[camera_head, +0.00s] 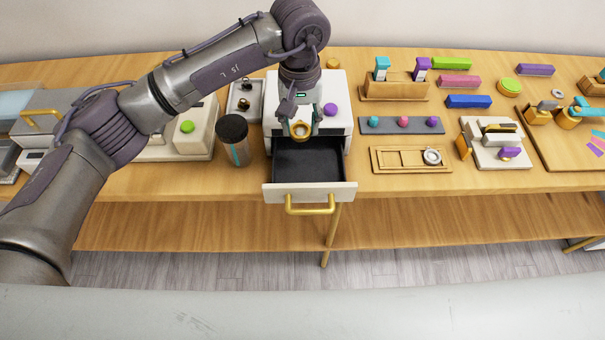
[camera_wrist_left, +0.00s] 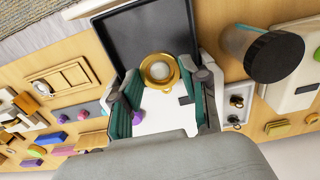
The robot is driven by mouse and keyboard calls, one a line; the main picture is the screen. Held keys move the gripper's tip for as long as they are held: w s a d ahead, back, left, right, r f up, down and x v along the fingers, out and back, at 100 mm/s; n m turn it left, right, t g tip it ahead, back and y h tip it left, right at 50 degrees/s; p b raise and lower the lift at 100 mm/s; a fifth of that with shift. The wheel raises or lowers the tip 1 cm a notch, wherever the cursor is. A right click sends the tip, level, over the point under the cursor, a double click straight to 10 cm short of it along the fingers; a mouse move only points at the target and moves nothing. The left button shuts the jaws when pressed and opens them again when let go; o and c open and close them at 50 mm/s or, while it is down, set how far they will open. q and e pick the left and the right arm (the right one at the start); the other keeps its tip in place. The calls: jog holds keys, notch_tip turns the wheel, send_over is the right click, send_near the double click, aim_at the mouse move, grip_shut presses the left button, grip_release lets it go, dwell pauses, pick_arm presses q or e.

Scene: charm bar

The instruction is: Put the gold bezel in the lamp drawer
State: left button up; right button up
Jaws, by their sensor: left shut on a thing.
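The gold bezel (camera_head: 300,130) is a small gold ring between the fingertips of my left gripper (camera_head: 300,125), which is shut on it. In the left wrist view the bezel (camera_wrist_left: 159,72) shows as a gold ring between the two green-padded fingers. The lamp drawer (camera_head: 308,160) is pulled out, with a dark, empty-looking inside, a white front and a gold handle (camera_head: 310,207). The gripper holds the bezel above the back part of the open drawer. In the left wrist view the drawer (camera_wrist_left: 145,35) lies just beyond the bezel. My right gripper is not in view.
A white box with a purple knob (camera_head: 330,109) stands behind the drawer. A dark-lidded cup (camera_head: 234,140) stands close on the left. On the right are a wooden tray (camera_head: 410,160) and a grey strip with coloured knobs (camera_head: 401,125).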

pick_arm(q)
jog(key=d, duration=0.9)
jog(key=p, duration=0.5)
send_over(293, 173)
jog(key=f, duration=0.6)
jog(key=shift+d+f, duration=0.2)
jog(key=shift+a+f, duration=0.25)
jog(key=shift+s+f, duration=0.1)
jog(key=shift+f, duration=0.2)
notch_tip(293, 173, down, 2)
jog(key=shift+f+p, duration=0.25)
jog(key=shift+p, duration=0.4)
jog(key=shift+f, duration=0.55)
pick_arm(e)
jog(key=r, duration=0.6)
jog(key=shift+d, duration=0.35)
pick_arm(q)
jog(key=shift+f, duration=0.1)
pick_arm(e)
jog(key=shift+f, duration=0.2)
